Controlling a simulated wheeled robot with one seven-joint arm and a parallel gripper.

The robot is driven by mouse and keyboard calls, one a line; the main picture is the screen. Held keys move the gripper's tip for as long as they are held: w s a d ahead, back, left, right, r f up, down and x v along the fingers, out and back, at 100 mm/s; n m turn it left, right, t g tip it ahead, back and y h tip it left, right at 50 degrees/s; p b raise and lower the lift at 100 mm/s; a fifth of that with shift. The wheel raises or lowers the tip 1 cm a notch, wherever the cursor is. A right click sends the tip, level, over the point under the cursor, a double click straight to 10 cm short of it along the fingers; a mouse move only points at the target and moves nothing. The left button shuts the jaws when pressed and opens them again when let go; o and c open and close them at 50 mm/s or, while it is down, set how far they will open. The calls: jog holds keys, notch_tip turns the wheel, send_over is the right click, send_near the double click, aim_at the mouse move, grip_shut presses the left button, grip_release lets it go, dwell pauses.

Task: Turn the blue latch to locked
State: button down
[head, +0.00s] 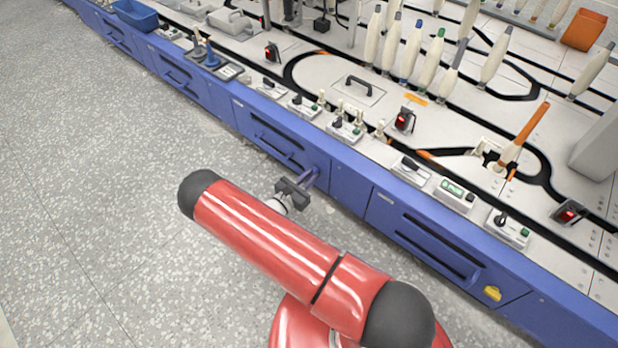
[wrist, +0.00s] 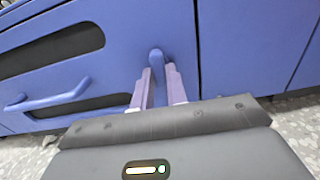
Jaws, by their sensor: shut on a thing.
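The blue latch (wrist: 156,57) is a small rounded piece on the blue front panel in the wrist view. It stands upright near the seam between two panels, and its lower part is hidden between my fingers. My gripper (wrist: 160,72) is shut on it, one finger on each side. In the head view my gripper (head: 311,176) reaches the blue cabinet front from below left. There the latch is too small and covered to make out. No lock marking is readable.
A blue bar handle (wrist: 48,97) sticks out from the slotted panel left of the latch. A yellow latch (head: 492,293) sits on the cabinet further right. Bobbins (head: 410,52), switch boxes and a black track crowd the top. The speckled floor (head: 95,185) is clear.

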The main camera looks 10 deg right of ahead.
jog(key=shift+m, duration=0.3)
jog(key=m, duration=0.3)
jog(key=shift+m+b, duration=0.4)
jog(key=m, duration=0.4)
jog(key=shift+w+a, duration=0.1)
jog(key=m, duration=0.9)
jog(key=shift+r, duration=0.2)
jog(key=shift+m, duration=0.3)
jog(key=c, duration=1.4)
grip_release()
